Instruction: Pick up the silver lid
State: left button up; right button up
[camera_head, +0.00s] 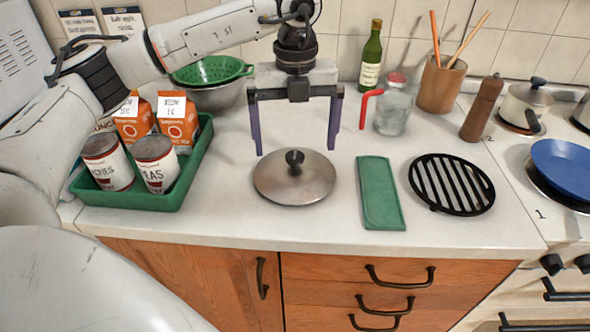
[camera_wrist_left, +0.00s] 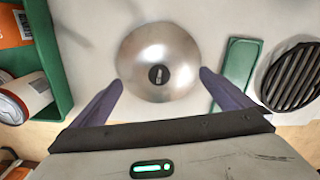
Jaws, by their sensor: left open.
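The silver lid (camera_head: 310,186) lies flat on the white counter with its dark knob (camera_head: 294,158) facing up. My left gripper (camera_head: 298,138) is open and empty, pointing down above and just behind the lid in the head view. In the left wrist view the lid (camera_wrist_left: 148,52) shows ahead of the gripper (camera_wrist_left: 162,82), with the knob (camera_wrist_left: 158,74) roughly midway between the two purple fingers. The fingers appear apart from the lid. My right gripper is not in view.
A green tray (camera_head: 196,165) with cans and orange cartons stands left. A glass jar (camera_head: 393,108), a bottle (camera_head: 371,58) and a utensil pot (camera_head: 440,85) stand behind.

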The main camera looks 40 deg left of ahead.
aim_at(295, 155)
pick_arm(q)
notch_tip(295, 155, down, 5)
jog(key=shift+r+p, duration=0.15)
jog(key=shift+p, duration=0.2)
